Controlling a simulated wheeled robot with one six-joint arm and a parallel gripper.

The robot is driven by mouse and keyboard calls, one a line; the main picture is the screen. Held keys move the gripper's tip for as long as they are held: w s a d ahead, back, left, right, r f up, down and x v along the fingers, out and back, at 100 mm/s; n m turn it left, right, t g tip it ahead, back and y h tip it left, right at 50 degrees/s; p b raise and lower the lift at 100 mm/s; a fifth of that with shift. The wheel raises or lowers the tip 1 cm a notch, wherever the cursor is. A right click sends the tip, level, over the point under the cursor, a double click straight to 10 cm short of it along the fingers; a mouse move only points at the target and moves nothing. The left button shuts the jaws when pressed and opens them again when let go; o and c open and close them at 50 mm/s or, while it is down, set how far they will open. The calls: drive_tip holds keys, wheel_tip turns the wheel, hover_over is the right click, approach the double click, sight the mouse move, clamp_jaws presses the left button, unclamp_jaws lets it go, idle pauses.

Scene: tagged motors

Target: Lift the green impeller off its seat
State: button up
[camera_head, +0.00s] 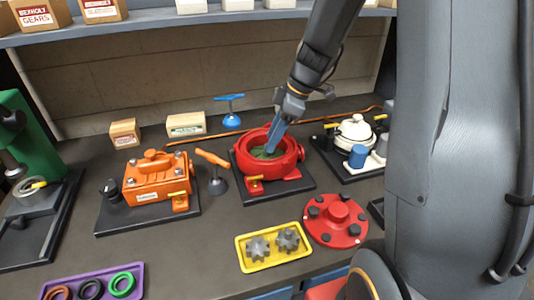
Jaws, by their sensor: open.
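The green impeller (262,154) sits down inside the round red housing (296,160), which is open at the top. Only part of the green shows; the housing rim and my gripper hide the rest. My gripper (270,149) comes down from above, with its blue fingers reaching into the housing's mouth at the impeller. The fingers are open. Whether they touch the impeller is too small to tell. The housing stands on a dark base plate (240,193).
A red cover (338,211) lies in front, right of a yellow tray (242,257) with two grey gears. A white pump (355,133) is right. A shelf (150,25) crosses behind.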

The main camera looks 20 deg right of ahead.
drive_tip(key=shift+p+x, duration=0.3)
drive_tip(key=shift+x, duration=1.05)
clamp_jaws()
drive_tip(key=shift+w+r, duration=0.1)
drive_tip(key=shift+r, duration=0.05)
wheel_tip(320, 180, up, 13)
drive_tip(key=b, duration=0.1)
